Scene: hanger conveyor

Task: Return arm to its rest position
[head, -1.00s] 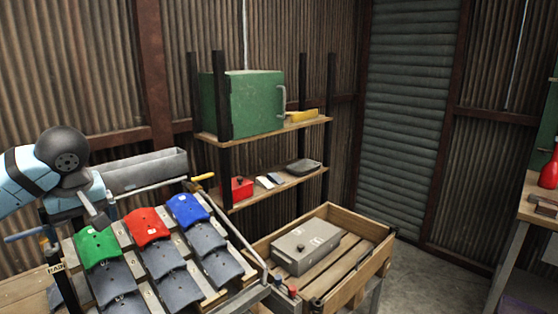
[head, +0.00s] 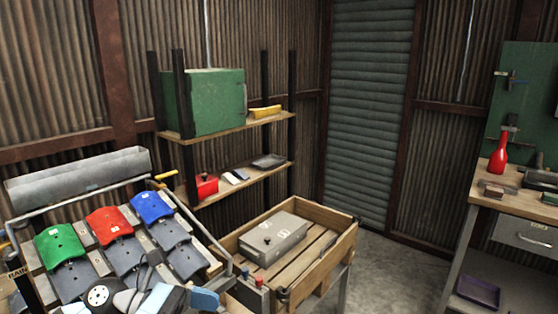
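Part of one of my arms (head: 165,298), light blue and white with a dark round joint, shows at the bottom left of the head view. It is in front of the lower part of a sloped rack. I cannot make out any gripper fingers on it, and I cannot be sure which arm it is. No other gripper shows. The rack holds a green plate (head: 60,245), a red plate (head: 109,225) and a blue plate (head: 151,207) along its top, with dark grey plates (head: 122,249) below them. My arm hides some lower plates.
A grey trough (head: 80,178) lies behind the rack. A wooden crate (head: 335,248) holding a grey box (head: 272,238) stands right of it. Shelves (head: 225,128) with a green cabinet (head: 205,100) are behind. A workbench (head: 480,195) with a red bottle (head: 498,153) is at right. Floor between is clear.

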